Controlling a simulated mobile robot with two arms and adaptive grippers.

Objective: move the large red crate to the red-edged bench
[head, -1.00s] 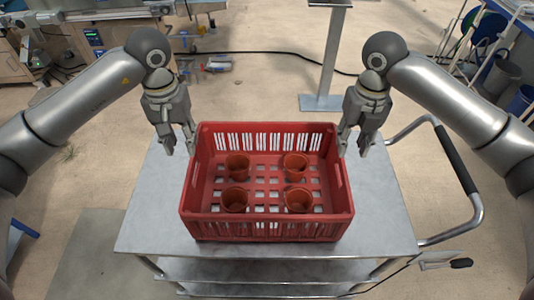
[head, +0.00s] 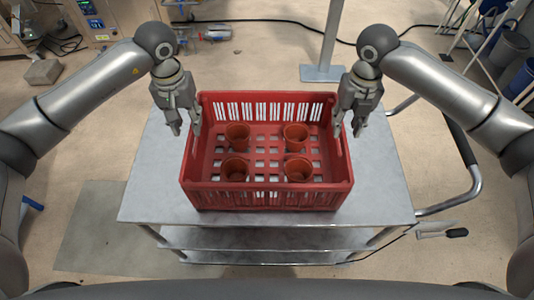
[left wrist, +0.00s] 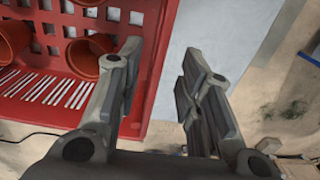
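The large red crate (head: 268,198) stands level on a grey metal trolley (head: 380,205). Several orange-brown pots (head: 237,134) stand inside it. My left gripper (head: 185,130) is open at the crate's left wall. In the left wrist view my open left gripper (left wrist: 160,85) has one finger over the crate's inner side and the other outside, above the trolley top; the crate rim (left wrist: 160,45) runs between them. My right gripper (head: 348,130) is open at the right wall, one finger on the inner side and one outside; contact is unclear. No red-edged bench shows.
The trolley has lower shelves and a push handle (head: 465,170) on its right. A metal post on a base plate (head: 323,73) stands behind it. Blue bins (head: 522,75) are at the right, equipment (head: 100,20) at the back left. A dark cable crosses the floor.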

